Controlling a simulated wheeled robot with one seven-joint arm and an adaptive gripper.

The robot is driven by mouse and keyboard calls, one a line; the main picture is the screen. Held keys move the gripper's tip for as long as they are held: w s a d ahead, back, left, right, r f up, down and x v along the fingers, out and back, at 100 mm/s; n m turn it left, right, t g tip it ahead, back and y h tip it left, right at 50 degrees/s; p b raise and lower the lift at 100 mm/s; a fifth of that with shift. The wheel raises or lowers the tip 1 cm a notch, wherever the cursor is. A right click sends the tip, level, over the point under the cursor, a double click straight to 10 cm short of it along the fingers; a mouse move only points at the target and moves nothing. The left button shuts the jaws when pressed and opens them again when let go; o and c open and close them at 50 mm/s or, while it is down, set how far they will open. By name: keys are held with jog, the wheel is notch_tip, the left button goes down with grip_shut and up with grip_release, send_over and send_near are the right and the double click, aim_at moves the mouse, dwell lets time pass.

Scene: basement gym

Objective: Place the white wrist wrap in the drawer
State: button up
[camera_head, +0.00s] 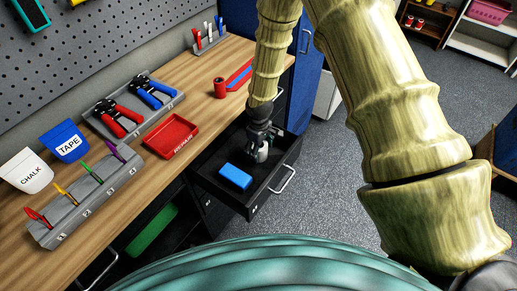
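The open black drawer (254,208) sticks out below the right end of the wooden workbench. My gripper (261,152) points down into the drawer, over its back part. A small whitish shape shows at the fingertips; it may be the white wrist wrap, but it is too small and partly covered to be sure. I cannot tell whether the fingers are closed on it. A blue block (235,177) lies on the drawer floor, in front and to the left of my gripper.
The workbench (205,125) holds a red tray (171,136), a red roll (220,88), a pliers holder (135,108) and a grey clip rack (85,195). A green item (152,229) lies lower left. A blue cabinet (304,65) stands behind the drawer. Grey floor is free to the right.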

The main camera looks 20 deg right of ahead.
jog(key=shift+r, duration=0.25)
notch_tip(320, 180, up, 12)
jog(key=b, duration=0.3)
jog(key=shift+f+b, duration=0.15)
jog(key=shift+b, duration=0.25)
jog(key=shift+c, duration=0.2)
dwell(1.2)
